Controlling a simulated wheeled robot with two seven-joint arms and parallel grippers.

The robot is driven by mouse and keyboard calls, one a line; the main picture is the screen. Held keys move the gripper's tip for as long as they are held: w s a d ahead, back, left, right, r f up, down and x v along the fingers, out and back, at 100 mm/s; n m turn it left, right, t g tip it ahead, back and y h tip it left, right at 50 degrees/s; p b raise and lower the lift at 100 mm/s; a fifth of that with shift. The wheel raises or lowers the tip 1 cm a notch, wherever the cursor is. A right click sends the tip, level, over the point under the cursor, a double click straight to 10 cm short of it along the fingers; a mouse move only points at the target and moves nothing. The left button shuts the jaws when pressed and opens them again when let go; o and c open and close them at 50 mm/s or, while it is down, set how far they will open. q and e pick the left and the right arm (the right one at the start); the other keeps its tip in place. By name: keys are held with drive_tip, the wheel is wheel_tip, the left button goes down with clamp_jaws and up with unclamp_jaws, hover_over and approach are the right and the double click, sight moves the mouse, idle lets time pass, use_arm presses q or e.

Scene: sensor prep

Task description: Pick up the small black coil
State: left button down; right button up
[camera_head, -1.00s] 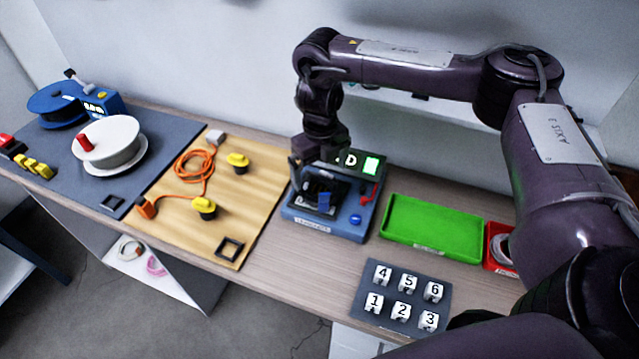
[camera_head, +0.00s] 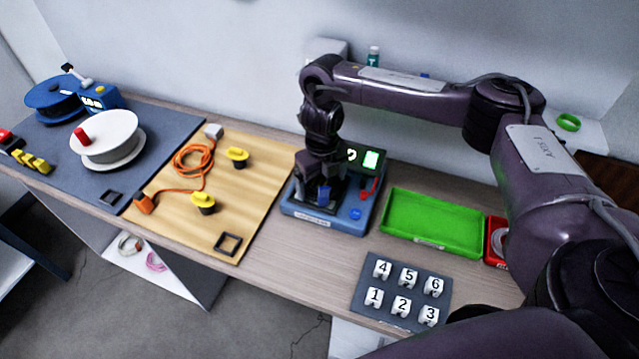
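I cannot make out a small black coil for certain in this view. My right gripper (camera_head: 319,190) points down over the blue machine (camera_head: 325,224) at the table's middle. Its dark fingers sit low over the machine's black top, with a small blue part (camera_head: 323,196) showing between or behind them. The fingers hide much of the machine's top, and I cannot tell whether they are open or hold anything. My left gripper is out of view.
A green tray (camera_head: 432,224) and red bin (camera_head: 494,238) stand right of the machine. A numbered block plate (camera_head: 385,316) lies in front. A wooden board (camera_head: 180,232) with orange cable (camera_head: 190,172) and a white spool (camera_head: 105,132) lie left.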

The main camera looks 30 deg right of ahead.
drive_tip(key=shift+c, duration=1.2)
drive_tip(key=shift+r, duration=0.1)
wheel_tip(320, 180, up, 20)
drive_tip(key=p, duration=0.3)
